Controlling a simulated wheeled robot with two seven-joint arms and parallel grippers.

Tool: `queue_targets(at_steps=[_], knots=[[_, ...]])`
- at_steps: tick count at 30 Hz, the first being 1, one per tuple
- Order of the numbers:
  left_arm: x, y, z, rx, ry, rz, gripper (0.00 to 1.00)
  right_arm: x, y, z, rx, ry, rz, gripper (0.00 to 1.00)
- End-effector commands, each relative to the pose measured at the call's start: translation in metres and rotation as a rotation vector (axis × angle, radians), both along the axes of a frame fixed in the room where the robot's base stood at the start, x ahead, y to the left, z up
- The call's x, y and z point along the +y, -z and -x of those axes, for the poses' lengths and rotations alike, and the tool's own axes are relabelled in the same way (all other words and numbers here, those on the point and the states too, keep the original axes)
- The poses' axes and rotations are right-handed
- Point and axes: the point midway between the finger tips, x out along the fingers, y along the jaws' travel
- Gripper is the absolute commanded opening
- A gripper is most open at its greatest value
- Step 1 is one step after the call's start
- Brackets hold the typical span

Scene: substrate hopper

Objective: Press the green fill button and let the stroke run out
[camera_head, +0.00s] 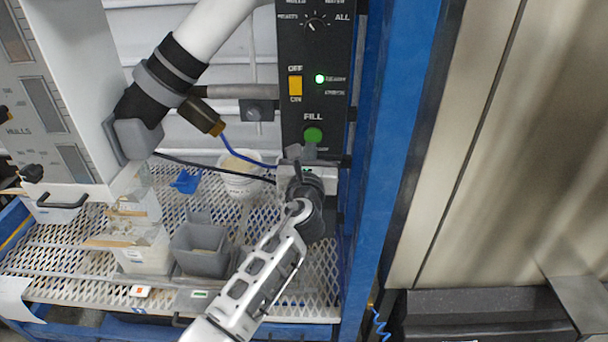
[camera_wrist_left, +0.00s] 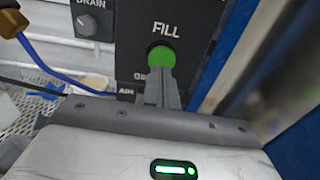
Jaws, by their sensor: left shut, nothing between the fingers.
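The green fill button (camera_head: 313,134) is a round button under the word FILL on the black control panel (camera_head: 316,75). It also shows in the left wrist view (camera_wrist_left: 161,55), where the fingertips cover its lower edge. My left gripper (camera_head: 308,151) is shut and empty, with its fingertips just below and in front of the button. The closed fingers also show in the left wrist view (camera_wrist_left: 160,80). I cannot tell whether they touch the button or whether it is pressed in. My right gripper is not in view.
A blue post (camera_head: 380,170) stands close on the right. Below, a mesh shelf (camera_head: 75,260) holds a grey pot (camera_head: 203,262) and a white tub (camera_head: 240,185). A blue cable hangs at the left.

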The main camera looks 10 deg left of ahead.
Motion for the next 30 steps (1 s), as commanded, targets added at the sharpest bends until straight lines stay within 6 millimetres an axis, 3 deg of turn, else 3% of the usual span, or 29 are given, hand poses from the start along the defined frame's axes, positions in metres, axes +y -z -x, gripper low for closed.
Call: queue_targets(at_steps=[6,12,18,30], knots=[[-0.009,0.003,0.055,0.004,0.004,0.001,0.00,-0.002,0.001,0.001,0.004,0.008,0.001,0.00],[-0.014,0.005,0.087,0.004,0.004,0.002,0.00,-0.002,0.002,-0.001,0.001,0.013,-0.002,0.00],[-0.016,0.004,0.099,0.003,0.004,0.002,0.00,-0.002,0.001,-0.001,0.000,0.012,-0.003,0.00],[-0.016,0.004,0.100,0.004,0.004,0.002,0.00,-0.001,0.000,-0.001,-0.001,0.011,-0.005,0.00]])
